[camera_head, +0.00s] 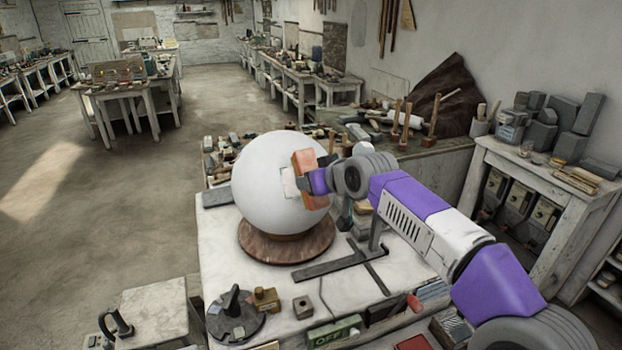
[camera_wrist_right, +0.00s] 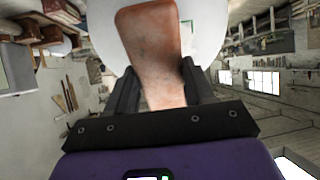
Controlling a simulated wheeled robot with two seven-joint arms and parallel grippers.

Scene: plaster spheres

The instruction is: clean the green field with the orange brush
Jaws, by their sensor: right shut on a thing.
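A large white plaster sphere (camera_head: 262,180) rests on a round reddish-brown base (camera_head: 285,245) on the worktable. The orange-brown brush (camera_head: 308,170) is upright at the sphere's right side; I cannot tell whether it touches. My right gripper (camera_head: 316,183) is shut on it. In the right wrist view the brush (camera_wrist_right: 150,40) stands between the two dark fingers of the gripper (camera_wrist_right: 160,82), with the sphere (camera_wrist_right: 207,30) behind. A pale patch (camera_head: 290,183) shows just left of the brush. A thin green edge (camera_wrist_right: 186,24) shows beside it in the wrist view; the brush hides the rest. My left gripper is out of view.
A dark metal square (camera_head: 335,266) lies on the table right of the base. A dark round turntable (camera_head: 236,316), small blocks and a green box marked OFF (camera_head: 334,331) are at the front. Tools and blocks crowd behind the sphere. Open floor (camera_head: 110,220) lies left.

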